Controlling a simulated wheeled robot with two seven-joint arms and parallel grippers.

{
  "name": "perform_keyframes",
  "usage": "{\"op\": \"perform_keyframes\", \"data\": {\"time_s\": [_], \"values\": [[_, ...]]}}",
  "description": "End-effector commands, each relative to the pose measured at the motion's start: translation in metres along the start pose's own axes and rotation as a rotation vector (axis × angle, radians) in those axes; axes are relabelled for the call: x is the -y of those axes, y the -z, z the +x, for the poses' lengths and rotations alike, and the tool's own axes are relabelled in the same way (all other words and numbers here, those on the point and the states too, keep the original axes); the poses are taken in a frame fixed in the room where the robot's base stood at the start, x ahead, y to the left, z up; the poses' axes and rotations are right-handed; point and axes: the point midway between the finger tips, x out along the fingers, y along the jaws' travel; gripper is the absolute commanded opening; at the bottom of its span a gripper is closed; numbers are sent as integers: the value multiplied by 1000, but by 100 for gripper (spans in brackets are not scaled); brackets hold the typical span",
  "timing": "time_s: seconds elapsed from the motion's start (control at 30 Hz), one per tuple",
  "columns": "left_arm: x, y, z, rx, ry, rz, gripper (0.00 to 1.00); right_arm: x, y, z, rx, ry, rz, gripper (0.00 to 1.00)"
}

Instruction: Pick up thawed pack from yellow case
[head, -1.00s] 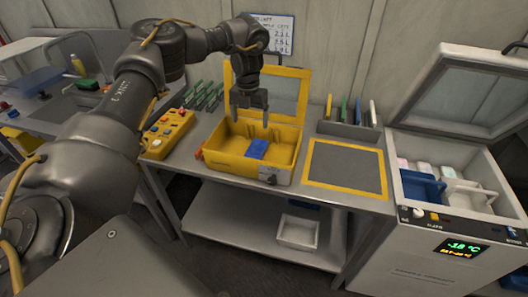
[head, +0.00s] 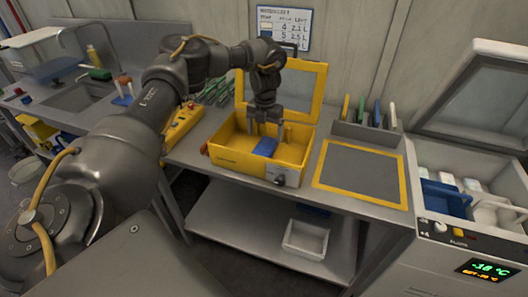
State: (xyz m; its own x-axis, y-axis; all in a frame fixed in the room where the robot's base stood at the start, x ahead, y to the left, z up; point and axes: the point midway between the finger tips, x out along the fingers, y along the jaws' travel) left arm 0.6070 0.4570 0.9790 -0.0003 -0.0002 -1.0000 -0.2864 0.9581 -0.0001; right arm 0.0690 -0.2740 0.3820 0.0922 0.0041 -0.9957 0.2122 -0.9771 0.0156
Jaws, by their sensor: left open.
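The yellow case (head: 232,160) stands open on the grey bench, its lid with a clear window (head: 300,90) raised at the back. A blue pack (head: 265,147) lies inside the case, near its front wall. My left gripper (head: 265,133) is open and points down into the case, with its fingertips just behind and above the pack. I cannot tell whether the fingers touch it. My right gripper is not in view.
A yellow-bordered grey mat (head: 361,173) lies right of the case, with a rack of coloured panels (head: 368,130) behind it. An open freezer (head: 470,245) with packs and bins stands at the right. A yellow button box (head: 183,125) sits left. A white bin (head: 306,240) is on the lower shelf.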

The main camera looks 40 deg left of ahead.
Motion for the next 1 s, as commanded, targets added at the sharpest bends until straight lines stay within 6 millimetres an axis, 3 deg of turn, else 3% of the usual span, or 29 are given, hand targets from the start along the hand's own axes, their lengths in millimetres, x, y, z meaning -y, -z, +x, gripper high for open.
{"op": "perform_keyframes", "data": {"time_s": [0.33,0.63,0.93,1.0], "values": [[0,0,16,-2,-2,1,87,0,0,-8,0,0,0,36],[-3,1,57,-3,-2,0,87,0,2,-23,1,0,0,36],[-2,1,62,0,0,1,87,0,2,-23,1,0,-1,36],[-2,1,62,0,0,1,78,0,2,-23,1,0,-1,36]]}}
